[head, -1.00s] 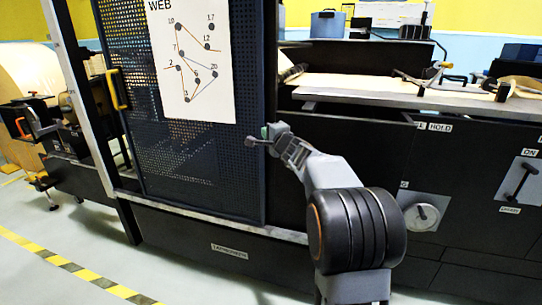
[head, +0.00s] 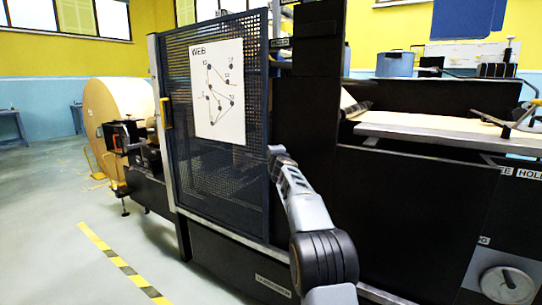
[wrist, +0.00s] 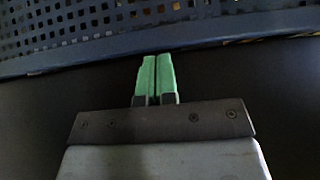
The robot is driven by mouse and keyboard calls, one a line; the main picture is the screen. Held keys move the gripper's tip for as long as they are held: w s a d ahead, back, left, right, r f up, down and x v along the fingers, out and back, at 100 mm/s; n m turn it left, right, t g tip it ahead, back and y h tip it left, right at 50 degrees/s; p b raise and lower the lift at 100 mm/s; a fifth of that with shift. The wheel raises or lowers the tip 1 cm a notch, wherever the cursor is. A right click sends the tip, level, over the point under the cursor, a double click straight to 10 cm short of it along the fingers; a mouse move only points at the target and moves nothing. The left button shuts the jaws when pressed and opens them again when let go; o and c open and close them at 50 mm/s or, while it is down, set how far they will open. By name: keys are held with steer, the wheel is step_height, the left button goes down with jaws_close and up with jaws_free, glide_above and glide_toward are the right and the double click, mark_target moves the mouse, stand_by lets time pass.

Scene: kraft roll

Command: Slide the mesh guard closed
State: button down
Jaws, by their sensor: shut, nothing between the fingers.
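The mesh guard (head: 180,150) is a dark blue perforated panel with a white WEB sheet (head: 217,95) on it. It stands upright on the machine front. Its left edge, with a yellow handle (head: 167,113), lies close beside the pale upright post (head: 157,90); whether they touch I cannot tell. My gripper (head: 276,150) is at the guard's right edge, about mid-height. In the wrist view its two green fingers (wrist: 156,60) are together and empty, their tips at the guard's blue frame edge (wrist: 200,40). Contact is not clear.
A dark machine panel (head: 305,110) stands right of the guard. A pale worktop (head: 430,128) and a dial (head: 508,284) are farther right. A large kraft roll (head: 108,105) stands at the left. A yellow-black floor stripe (head: 118,262) crosses open floor.

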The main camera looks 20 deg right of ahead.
steer(key=shift+w+a+r, duration=0.1)
steer(key=shift+a+r, duration=0.35)
steer(key=shift+a, duration=0.15)
steer(key=shift+d, duration=0.1)
steer(key=s+d+b, duration=0.2)
steer(key=s+b, duration=0.4)
steer(key=s, duration=0.7)
steer(key=s+a+r+n+g+y+p, duration=0.3)
steer(key=s+a+r+n+p, duration=0.25)
steer(key=a+p, duration=0.35)
steer(key=s+a+r+n+g+y+p, duration=0.2)
steer(key=s+a+r+n+y+p, duration=0.2)
steer(key=s+a+n+p, duration=0.55)
steer(key=s+r+n+g+h+p, duration=0.2)
steer(key=s+n+g+p, duration=0.3)
steer(key=s+p, duration=1.3)
steer(key=g+h+p, duration=0.1)
steer(key=g+p, duration=0.3)
steer(key=p, duration=0.1)
steer(key=shift+s+a, duration=0.2)
steer(key=shift+s, duration=0.15)
